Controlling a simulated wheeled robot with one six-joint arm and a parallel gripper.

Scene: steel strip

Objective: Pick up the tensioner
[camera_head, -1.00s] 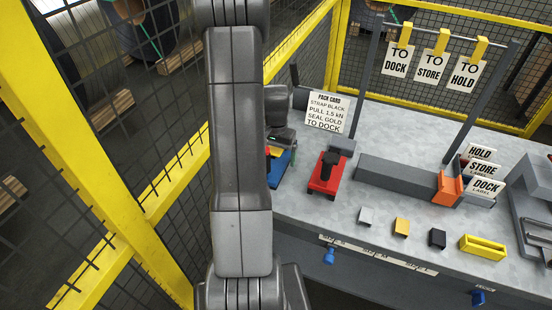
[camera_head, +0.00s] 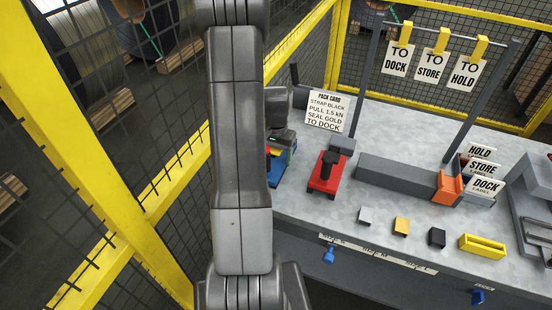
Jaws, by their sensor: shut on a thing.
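A blue tool with yellow and red parts (camera_head: 283,168), which I take for the tensioner, is at the left end of the grey bench. My arm hides its left side. The dark end of my gripper (camera_head: 281,141) is right above it and is shut on it. The fingertips are mostly hidden, and I cannot tell whether the tool is clear of the bench. A red tool with a black upright grip (camera_head: 326,174) stands apart on the bench to the right.
A pack card (camera_head: 327,112) stands behind the tools. A grey block (camera_head: 395,180), an orange piece (camera_head: 448,187), small blocks and a yellow holder (camera_head: 482,246) are on the bench (camera_head: 345,215) to the right. Yellow-framed mesh fencing (camera_head: 170,190) runs along the left.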

